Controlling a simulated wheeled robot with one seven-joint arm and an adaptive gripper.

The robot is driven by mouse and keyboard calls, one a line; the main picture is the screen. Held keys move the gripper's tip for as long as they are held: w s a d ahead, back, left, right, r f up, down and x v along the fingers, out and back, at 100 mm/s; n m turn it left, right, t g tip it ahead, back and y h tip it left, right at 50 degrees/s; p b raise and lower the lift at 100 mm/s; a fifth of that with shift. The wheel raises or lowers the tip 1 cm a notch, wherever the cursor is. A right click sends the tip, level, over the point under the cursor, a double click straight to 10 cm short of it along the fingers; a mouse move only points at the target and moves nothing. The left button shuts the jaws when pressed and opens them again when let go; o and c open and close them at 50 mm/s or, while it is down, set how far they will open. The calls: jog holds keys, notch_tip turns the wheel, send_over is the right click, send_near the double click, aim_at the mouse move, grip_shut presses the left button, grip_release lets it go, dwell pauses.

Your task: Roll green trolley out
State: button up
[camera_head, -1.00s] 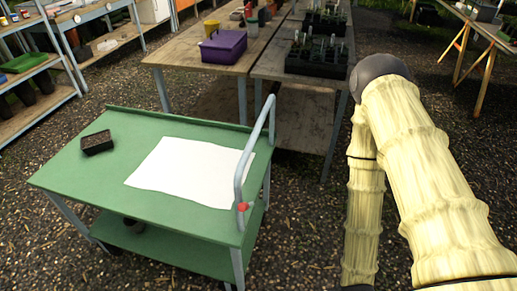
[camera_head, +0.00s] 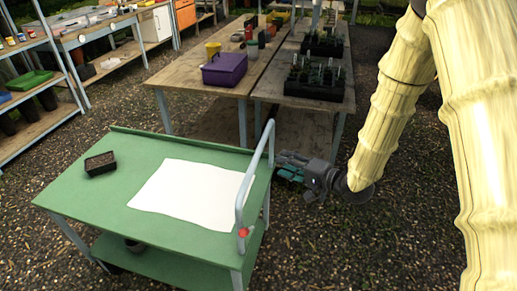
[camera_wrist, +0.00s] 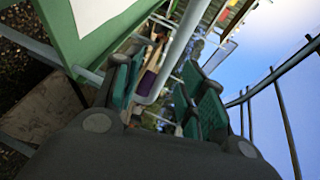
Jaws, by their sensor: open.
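The green trolley (camera_head: 110,195) stands in the left foreground with a grey tubular handle (camera_head: 254,166) at its right end. A white sheet (camera_head: 190,195) and a small dark tray of soil (camera_head: 100,163) lie on its top. My gripper (camera_head: 284,166) is just right of the handle, fingers pointing towards it. In the wrist view the green fingers (camera_wrist: 165,95) are apart, and the grey handle bar (camera_wrist: 184,40) shows in the gap between them. I cannot tell whether it lies between the fingertips or just beyond them. The trolley's green edge (camera_wrist: 112,38) is at upper left there.
Wooden benches stand behind the trolley, with a purple crate (camera_head: 224,69) and a black plant tray (camera_head: 316,82). Shelving (camera_head: 38,100) stands at far left. A small pot (camera_head: 134,246) sits on the trolley's lower shelf. Gravel right of the trolley (camera_head: 320,250) is clear.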

aim_at(259, 151)
jog(key=shift+y, duration=0.3)
jog(key=x, duration=0.3)
jog(key=r+p+x, duration=0.1)
jog(key=x, duration=0.3)
jog(key=p+x, duration=0.1)
jog(key=x, duration=0.3)
jog(key=shift+w+a+r, duration=0.1)
jog(key=shift+a+r, duration=0.05)
jog(key=shift+r, duration=0.15)
jog(key=shift+c, duration=0.2)
grip_shut()
